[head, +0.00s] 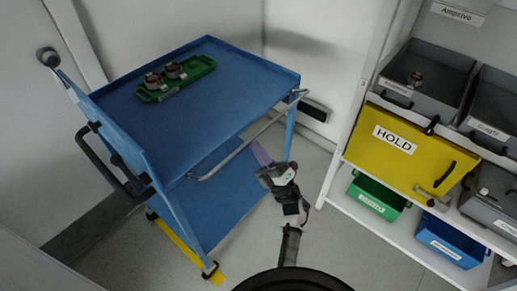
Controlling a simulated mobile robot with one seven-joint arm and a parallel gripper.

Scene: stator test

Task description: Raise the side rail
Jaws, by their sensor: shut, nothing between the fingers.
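The side rail (222,166) is a thin grey metal bar along the near right side of the blue cart (215,100). It hangs below the edge of the cart's top tray, and its far end bends up near the tray's right corner. My gripper (261,153) is in front of this side, with its purplish fingers pointing up and left at the middle of the rail. The fingers are shut and hold nothing.
A green tray (176,80) with two copper-coloured parts lies on the cart top. A black handle (105,165) sticks out from the cart's left end. Pale walls stand behind the cart.

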